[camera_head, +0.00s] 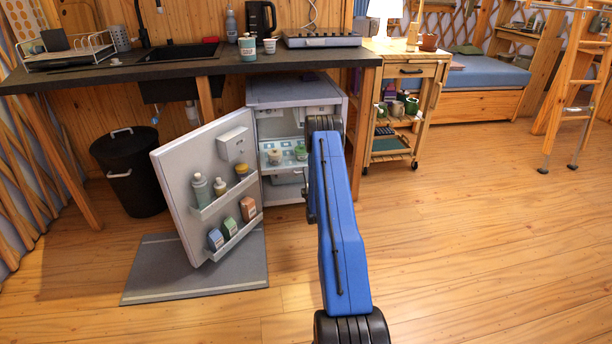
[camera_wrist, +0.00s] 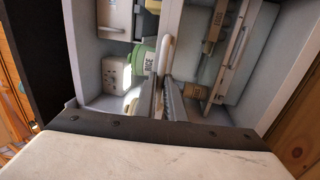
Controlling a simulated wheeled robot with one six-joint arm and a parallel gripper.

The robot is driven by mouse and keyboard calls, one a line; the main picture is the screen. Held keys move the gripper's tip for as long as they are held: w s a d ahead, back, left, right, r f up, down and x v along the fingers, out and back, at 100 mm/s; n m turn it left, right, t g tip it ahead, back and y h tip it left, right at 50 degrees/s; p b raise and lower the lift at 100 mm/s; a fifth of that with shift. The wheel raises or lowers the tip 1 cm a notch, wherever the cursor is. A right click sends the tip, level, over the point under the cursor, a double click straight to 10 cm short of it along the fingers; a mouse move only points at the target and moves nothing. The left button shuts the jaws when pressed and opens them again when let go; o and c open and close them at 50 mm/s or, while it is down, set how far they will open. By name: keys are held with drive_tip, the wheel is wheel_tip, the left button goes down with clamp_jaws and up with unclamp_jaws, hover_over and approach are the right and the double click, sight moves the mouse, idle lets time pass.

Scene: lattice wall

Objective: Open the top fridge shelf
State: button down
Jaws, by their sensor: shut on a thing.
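The small grey fridge (camera_head: 294,92) stands under the counter, with its door (camera_head: 182,163) swung wide open to the left. Inside, the top shelf (camera_head: 270,164) carries small jars, one with a green part (camera_head: 301,152). My gripper (camera_wrist: 163,88) is inside the fridge opening in the wrist view, its fingers closed around a pale upright bar (camera_wrist: 166,52), seemingly the shelf's front handle. A green jar labelled in dark letters (camera_wrist: 142,62) is just left of the fingers. In the head view my blue arm hides the gripper and the fridge's right side.
The open door holds bottles and cartons (camera_head: 220,186) close to the left of my arm. A grey mat (camera_head: 198,280) lies below it. A black bin (camera_head: 131,175) stands at left, a wooden cart (camera_head: 402,125) at right.

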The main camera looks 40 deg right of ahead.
drive_tip(key=shift+s+a, duration=0.1)
drive_tip(key=shift+s, duration=0.05)
drive_tip(key=c, duration=1.9)
unclamp_jaws()
drive_tip(key=shift+o, duration=0.2)
drive_tip(key=v, duration=1.7)
drive_tip(key=shift+a, duration=0.2)
